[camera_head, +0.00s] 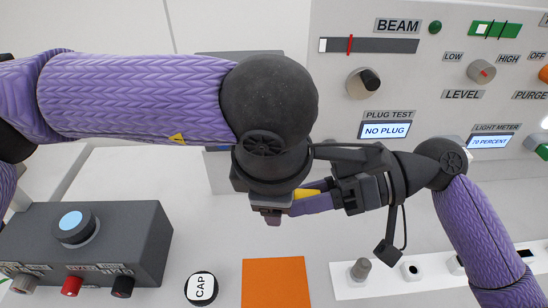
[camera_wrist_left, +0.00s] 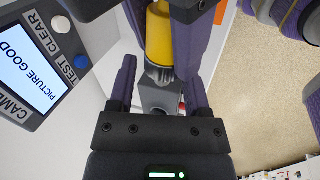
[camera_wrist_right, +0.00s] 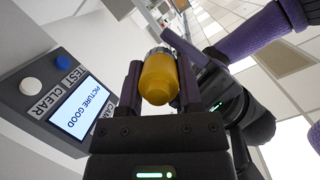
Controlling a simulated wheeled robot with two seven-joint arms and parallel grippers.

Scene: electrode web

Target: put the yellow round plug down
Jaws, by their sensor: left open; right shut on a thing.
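The yellow round plug (camera_wrist_right: 160,82) is between the fingers of my right gripper (camera_wrist_right: 160,88), which is shut on it. Its ribbed metal end points away from the right wrist. In the left wrist view the plug (camera_wrist_left: 158,35) is at the top, metal end toward my left gripper (camera_wrist_left: 160,88). The left gripper is open, with nothing clearly held between its fingers. In the head view only a sliver of the plug (camera_head: 307,193) shows, where my right gripper (camera_head: 308,203) meets the left one (camera_head: 271,214). The left wrist hides much of this spot.
A PICTURE GOOD screen (camera_wrist_left: 28,70) stands beside both grippers. Below in the head view are a dark button box (camera_head: 120,230), a CAP disc (camera_head: 201,288), an orange mat (camera_head: 276,284) and a white strip with sockets (camera_head: 390,288). A panel (camera_head: 420,90) reads NO PLUG.

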